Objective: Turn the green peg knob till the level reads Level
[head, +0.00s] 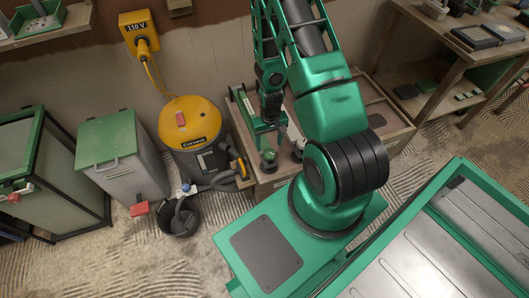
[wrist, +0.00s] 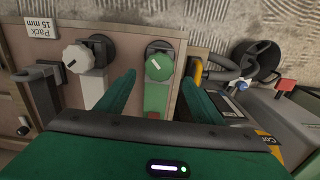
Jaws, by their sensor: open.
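My gripper (wrist: 161,78) is open, with one green finger on each side of the knob; gaps show and contact cannot be told. In the head view the green knob (head: 268,155) is small, just under my gripper (head: 268,138). No reading of the level is legible in either view.
A white knob (wrist: 77,57) stands left of the green one on its own bracket, near a "Pack 15 mm" label (wrist: 43,28). A yellow-topped vacuum (head: 193,135), its hose and a black bucket (head: 180,217) stand left of the bench.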

